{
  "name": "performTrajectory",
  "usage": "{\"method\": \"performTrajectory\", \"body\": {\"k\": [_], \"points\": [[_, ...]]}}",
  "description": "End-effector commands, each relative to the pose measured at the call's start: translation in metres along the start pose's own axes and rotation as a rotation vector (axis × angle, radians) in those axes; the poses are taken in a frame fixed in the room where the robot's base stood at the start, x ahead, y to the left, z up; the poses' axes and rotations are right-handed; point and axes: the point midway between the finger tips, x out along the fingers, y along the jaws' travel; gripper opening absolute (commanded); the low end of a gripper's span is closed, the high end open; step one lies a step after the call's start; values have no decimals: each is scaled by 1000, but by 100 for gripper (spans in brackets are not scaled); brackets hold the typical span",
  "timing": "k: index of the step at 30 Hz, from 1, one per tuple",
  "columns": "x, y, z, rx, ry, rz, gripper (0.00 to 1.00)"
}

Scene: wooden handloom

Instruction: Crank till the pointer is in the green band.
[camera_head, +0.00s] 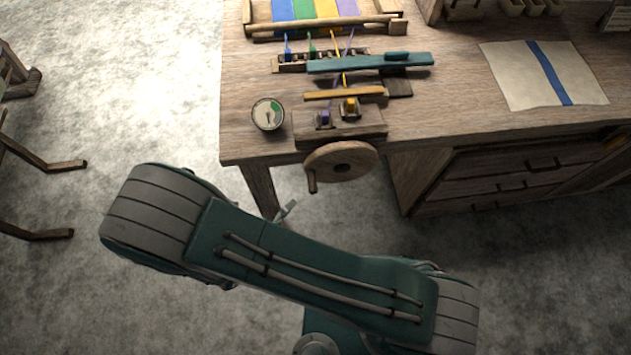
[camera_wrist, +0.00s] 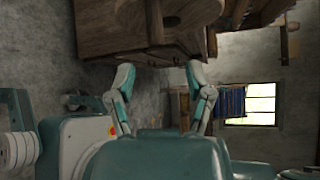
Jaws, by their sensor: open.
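The round wooden crank wheel (camera_head: 340,161) is on the front of the loom bench, with its handle (camera_head: 311,181) at the wheel's lower left. The round dial (camera_head: 268,114) lies left of it on the bench top. Its green band is at the upper right; the small dark pointer seems to point down, outside the green. In the wrist view, my gripper (camera_wrist: 158,72) is open and empty, its fingers spread below the wheel (camera_wrist: 190,10) and the handle (camera_wrist: 155,22), apart from both. In the head view, my arm hides most of the gripper.
The wooden bench (camera_head: 440,110) carries a teal bar (camera_head: 370,62), coloured threads and a cloth with a blue stripe (camera_head: 530,75). Drawers (camera_head: 500,180) are right of the wheel. A wooden frame (camera_head: 35,150) stands at far left. The floor between is clear.

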Motion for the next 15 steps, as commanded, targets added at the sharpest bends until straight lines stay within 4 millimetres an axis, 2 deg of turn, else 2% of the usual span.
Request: {"method": "performTrajectory", "body": {"k": [3, 7, 15], "points": [[-4, 10, -2, -62, -48, -9, 66], [3, 10, -2, -69, -51, -11, 66], [50, 9, 0, -65, -45, -11, 66]]}}
